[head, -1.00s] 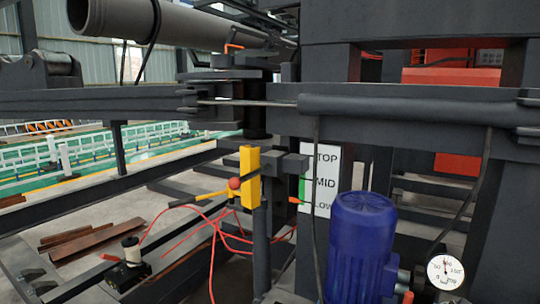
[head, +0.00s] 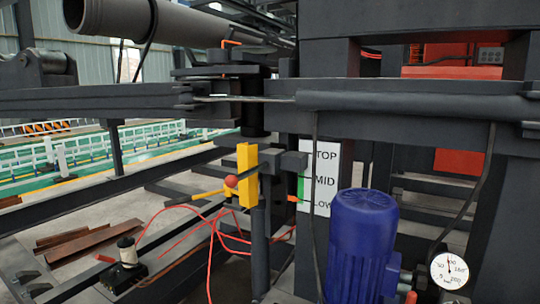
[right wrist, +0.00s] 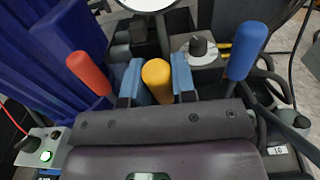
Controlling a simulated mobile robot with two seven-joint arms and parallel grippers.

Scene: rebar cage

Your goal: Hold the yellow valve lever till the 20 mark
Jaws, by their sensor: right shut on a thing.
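In the right wrist view the yellow valve lever (right wrist: 157,80) stands between the two blue fingers of my right gripper (right wrist: 158,82). The gripper is shut on its rounded handle. A red lever (right wrist: 90,73) stands to its left and a blue lever (right wrist: 246,52) to its right, both apart from the fingers. In the head view a round white gauge (head: 449,271) with a dark needle pointing roughly upward hangs at the lower right; its small numbers are hard to read. I cannot make out a 20 mark. Neither gripper shows in the head view.
A blue motor (head: 361,245) stands left of the gauge. A TOP/MID/LOW sign (head: 326,180) with an orange pointer (head: 293,199) is behind it. A yellow block (head: 247,175) with a red ball is farther left. A black knob (right wrist: 198,46) stands near the blue lever.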

